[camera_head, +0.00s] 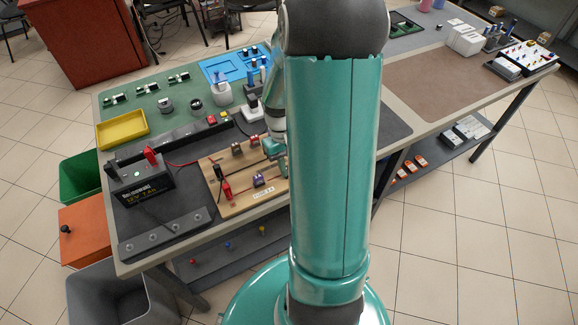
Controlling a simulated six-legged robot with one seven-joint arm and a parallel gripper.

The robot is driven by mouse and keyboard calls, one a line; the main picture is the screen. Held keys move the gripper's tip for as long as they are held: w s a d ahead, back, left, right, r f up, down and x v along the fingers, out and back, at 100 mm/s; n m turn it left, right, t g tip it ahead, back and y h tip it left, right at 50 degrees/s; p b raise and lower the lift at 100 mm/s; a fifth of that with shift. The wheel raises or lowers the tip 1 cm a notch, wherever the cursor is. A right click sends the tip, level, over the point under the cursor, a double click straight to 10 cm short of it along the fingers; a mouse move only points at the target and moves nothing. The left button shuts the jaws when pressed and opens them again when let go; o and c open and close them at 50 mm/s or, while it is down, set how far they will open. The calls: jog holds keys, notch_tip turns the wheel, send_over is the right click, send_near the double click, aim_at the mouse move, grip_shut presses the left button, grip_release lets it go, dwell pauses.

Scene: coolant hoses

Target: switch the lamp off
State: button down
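A wooden board (236,204) with small red, dark and purple parts lies on the dark mat at the bench's near left. A black battery (141,187) with a red and a black terminal clamp stands left of it. A red wire runs from near the battery toward the board. I cannot make out a lamp or its switch for certain; my arm hides the board's right side. My gripper (274,147) is low over the board's right far edge, partly behind my arm. Its fingers are too small and covered to tell whether they touch anything.
A yellow tray (121,129), a blue tray (222,66) and several small parts lie on the green mat behind. A metal bar (165,236) with several holes lies at the front edge. Bins stand left of the bench. The brown mat (440,83) at right is clear.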

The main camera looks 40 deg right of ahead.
jog(key=c, duration=1.3)
grip_release()
jog(key=shift+r, duration=0.15)
jog(key=v, duration=1.3)
jog(key=shift+w+r, duration=0.25)
jog(key=s+a+r+n+t, duration=0.1)
jog(key=a+r, duration=0.3)
jog(key=a, duration=0.4)
jog(key=s+a+r+n+t, duration=0.1)
jog(key=s+a+r+t, duration=0.3)
jog(key=a, duration=0.3)
jog(key=s+a+r+n+t, duration=0.1)
jog(key=s+a+r+t, duration=0.1)
jog(key=a, duration=0.6)
jog(key=shift+s+a+r+t+h, duration=0.2)
jog(key=shift+r+t, duration=0.1)
jog(key=shift+r, duration=0.25)
jog(key=shift+s+a+r+t+h, duration=0.1)
jog(key=shift+r+t+h, duration=0.15)
jog(key=shift+r, duration=0.35)
